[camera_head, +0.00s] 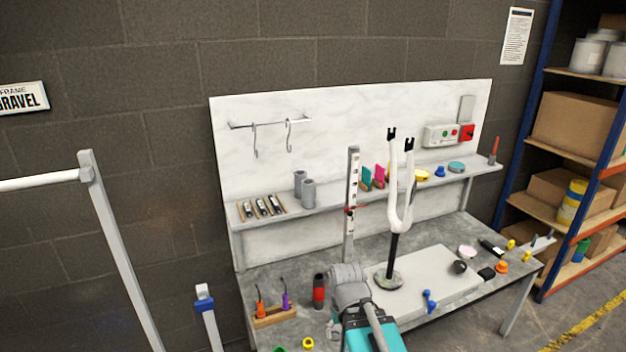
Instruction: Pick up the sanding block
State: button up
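I cannot say for certain which item is the sanding block. A small black block (486,273) lies at the right front of the grey workbench, beside an orange knob-like piece. A longer black item (490,247) lies farther back on the right of the bench. Either could be it; both are too small to tell. My grey and teal arm rises at the bottom centre, in front of the bench. The fingers of my gripper do not show. Part of the bench's front is hidden behind my arm.
A white fork stands upright on a black post over a pale slab (440,285) on the workbench (270,278). A slotted upright (351,205) stands left of it. A wooden tool holder (274,316) and a red-black cylinder (319,291) are at left. A storage rack stands right.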

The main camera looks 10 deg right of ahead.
aim_at(488, 274)
jog(key=z, duration=1.35)
